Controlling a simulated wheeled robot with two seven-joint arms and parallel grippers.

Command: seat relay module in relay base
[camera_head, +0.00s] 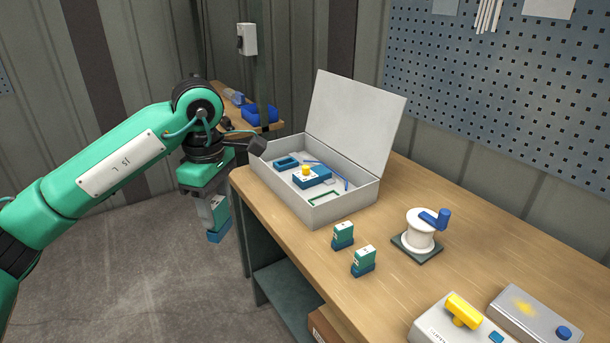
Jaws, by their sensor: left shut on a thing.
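My left gripper (208,216) hangs pointing down at the left, in front of the table's left edge and over the floor. It is shut on a relay module (221,214), which is green and white with a blue lower part. The fingers partly hide it. An open grey box (333,210) stands on the table to the right of the gripper. Inside it are a blue rectangular socket-like part (287,162) and a blue block with a yellow knob (312,178). I cannot tell for sure which is the relay base. My right gripper is not in view.
Two similar green and blue modules (343,236) (363,261) stand in front of the box. A white spool with a blue handle (421,230) and two grey boxes (459,320) (535,314) are to the right.

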